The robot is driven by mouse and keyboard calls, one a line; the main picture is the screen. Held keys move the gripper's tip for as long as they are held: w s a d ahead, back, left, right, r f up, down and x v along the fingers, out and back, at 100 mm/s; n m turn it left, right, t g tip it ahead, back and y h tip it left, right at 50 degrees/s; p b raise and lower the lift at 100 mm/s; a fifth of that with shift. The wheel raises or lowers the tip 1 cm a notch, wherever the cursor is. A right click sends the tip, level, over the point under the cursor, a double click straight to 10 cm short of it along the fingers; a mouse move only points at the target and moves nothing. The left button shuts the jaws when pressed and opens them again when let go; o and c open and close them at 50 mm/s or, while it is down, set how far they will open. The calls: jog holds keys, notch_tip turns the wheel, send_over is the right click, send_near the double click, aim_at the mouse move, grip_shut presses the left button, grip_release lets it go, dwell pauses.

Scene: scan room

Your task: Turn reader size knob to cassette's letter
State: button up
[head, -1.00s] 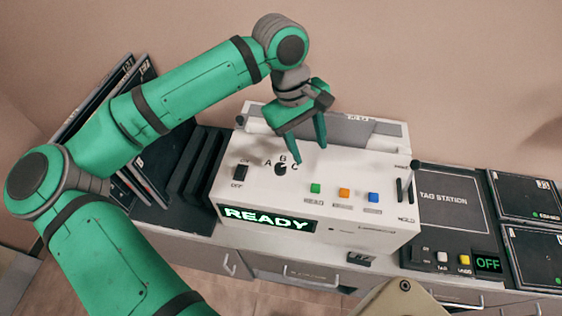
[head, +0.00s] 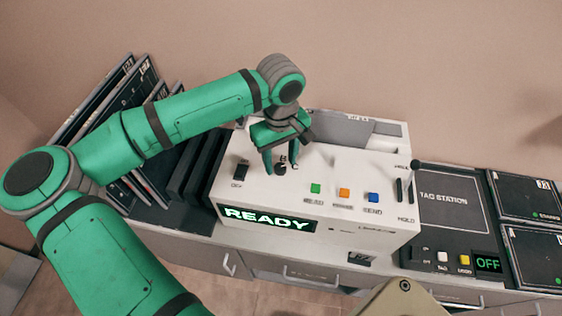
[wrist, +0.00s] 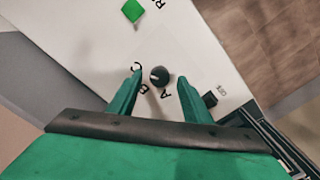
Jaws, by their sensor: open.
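The white reader (head: 340,220) stands on the counter with its display (head: 265,218) lit READY. Its small dark size knob (head: 281,169) is on the top face, with letters A, B and C around it. In the wrist view the knob (wrist: 160,76) shows a pale mark on its left part; I cannot tell surely which letter it points to. My gripper (head: 282,166) is open over the knob, one finger on each side; the wrist view also shows the fingers (wrist: 160,79) astride it, apart from it. No cassette letter is clearly readable.
Green (head: 316,188), orange (head: 344,193) and blue (head: 373,197) buttons lie right of the knob, and a black switch (head: 241,170) left of it. Dark plates (head: 105,95) lean in a rack at left. A tag station (head: 448,205) reading OFF is at right.

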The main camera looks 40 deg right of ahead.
jog(key=shift+f, duration=0.8)
jog(key=shift+c, duration=0.7)
jog(key=c, duration=0.9)
